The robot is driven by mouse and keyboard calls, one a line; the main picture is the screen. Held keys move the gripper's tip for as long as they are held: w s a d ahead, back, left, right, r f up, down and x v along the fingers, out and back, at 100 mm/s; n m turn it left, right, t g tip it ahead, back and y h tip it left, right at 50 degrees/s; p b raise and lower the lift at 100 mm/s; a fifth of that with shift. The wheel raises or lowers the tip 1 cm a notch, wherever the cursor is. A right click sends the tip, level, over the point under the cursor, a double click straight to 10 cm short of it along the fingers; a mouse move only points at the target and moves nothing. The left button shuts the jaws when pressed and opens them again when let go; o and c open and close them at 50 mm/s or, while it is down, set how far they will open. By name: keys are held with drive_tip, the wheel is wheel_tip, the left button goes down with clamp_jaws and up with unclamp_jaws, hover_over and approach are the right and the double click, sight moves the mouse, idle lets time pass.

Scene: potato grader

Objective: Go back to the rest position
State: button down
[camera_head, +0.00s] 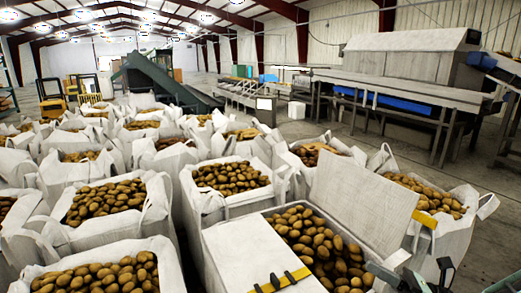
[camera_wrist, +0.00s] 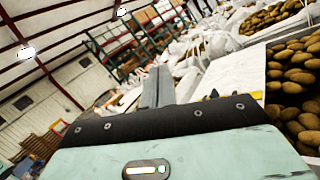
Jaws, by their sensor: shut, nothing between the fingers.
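My gripper (camera_wrist: 158,82) shows in the wrist view as two grey fingers pressed together beyond the pale green hand. Nothing is held between them. The wrist view is tilted, and the fingers point toward white sacks and shelving. In the head view, a pale green and dark part of my arm shows at the lower right edge, close to an open bin of potatoes (camera_head: 318,246). The fingertips cannot be made out clearly there. In the wrist view, potatoes (camera_wrist: 293,75) lie in a dark-walled bin to the right of my gripper.
A white panel (camera_head: 365,197) stands tilted behind the bin. A white flat top (camera_head: 250,250) with a yellow-black strip (camera_head: 283,281) lies left of it. Many white potato sacks (camera_head: 110,248) crowd the left and middle. A grading machine (camera_head: 405,65) stands back right. Floor (camera_head: 495,225) is clear at right.

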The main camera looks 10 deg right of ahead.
drive_tip(key=s+a+r+n+g+h+b, duration=0.1)
drive_tip(key=s+a+n+g+h, duration=0.2)
drive_tip(key=s+a+n+g, duration=0.55)
drive_tip(key=s+a+r+n+g+h, duration=0.15)
drive_tip(key=s+a+n+g, duration=0.35)
drive_tip(key=n+g, duration=0.7)
drive_tip(key=s+a+r+n+t+h, duration=0.1)
drive_tip(key=r+n+t+h, duration=0.1)
drive_tip(key=n, duration=0.4)
drive_tip(key=s+a+r+n+t+h, duration=0.2)
drive_tip(key=n+t+h, duration=0.1)
drive_tip(key=n+h, duration=0.2)
drive_tip(key=s+a+r+n+t+h+b, duration=0.1)
drive_tip(key=s+r+n+t+h, duration=0.1)
drive_tip(key=n+h, duration=0.2)
drive_tip(key=n, duration=0.3)
drive_tip(key=shift+a+r, duration=0.25)
drive_tip(key=shift+r, duration=0.1)
drive_tip(key=shift+d+t, duration=0.1)
drive_tip(key=shift+t, duration=0.15)
